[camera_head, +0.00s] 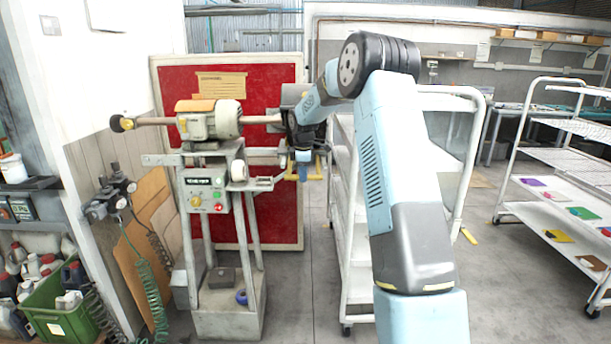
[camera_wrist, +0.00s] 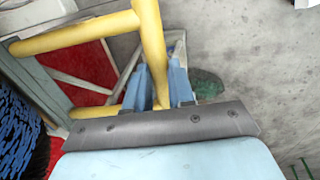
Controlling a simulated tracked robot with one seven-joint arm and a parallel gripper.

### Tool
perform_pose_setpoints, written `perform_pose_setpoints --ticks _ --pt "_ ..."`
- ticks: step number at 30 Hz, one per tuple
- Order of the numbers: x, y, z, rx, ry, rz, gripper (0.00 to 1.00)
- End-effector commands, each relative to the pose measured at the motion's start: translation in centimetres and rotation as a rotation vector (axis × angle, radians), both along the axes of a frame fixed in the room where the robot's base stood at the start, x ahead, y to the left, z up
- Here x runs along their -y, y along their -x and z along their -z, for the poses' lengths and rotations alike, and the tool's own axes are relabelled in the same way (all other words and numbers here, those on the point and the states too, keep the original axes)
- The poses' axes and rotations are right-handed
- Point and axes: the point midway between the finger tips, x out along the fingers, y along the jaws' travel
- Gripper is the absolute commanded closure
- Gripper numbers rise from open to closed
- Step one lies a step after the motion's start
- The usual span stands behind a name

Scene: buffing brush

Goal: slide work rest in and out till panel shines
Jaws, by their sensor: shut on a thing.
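The buffing machine (camera_head: 208,120) stands left of centre in the head view, its shaft running right toward my arm. My gripper (camera_head: 303,168) points down at the machine's right end. In the wrist view my gripper (camera_wrist: 163,88) has its two blue fingers shut on a bar of the yellow tubular work rest (camera_wrist: 75,36). Small yellow parts of the work rest (camera_head: 319,168) show beside the gripper in the head view. Dark blue brush bristles (camera_wrist: 18,130) fill the left edge of the wrist view. I cannot identify a separate workpiece panel on the rest.
A red board (camera_head: 270,85) with a pale frame stands behind the machine. A white cart (camera_head: 345,250) is close on the right of the machine, partly behind my arm. A shelf rack (camera_head: 560,170) is farther right. A green crate (camera_head: 62,315) sits at lower left.

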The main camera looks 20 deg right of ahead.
Motion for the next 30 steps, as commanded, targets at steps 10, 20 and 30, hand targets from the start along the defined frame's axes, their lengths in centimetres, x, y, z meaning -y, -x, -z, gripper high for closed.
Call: perform_pose_setpoints --ticks 10,20,30 --pt "0.0 0.1 0.1 -0.003 0.007 -0.003 0.63" --pt "-0.2 0.0 0.0 -0.003 0.005 -0.004 0.52" --pt "-0.4 0.7 -3.5 0.000 0.006 -0.004 0.52"
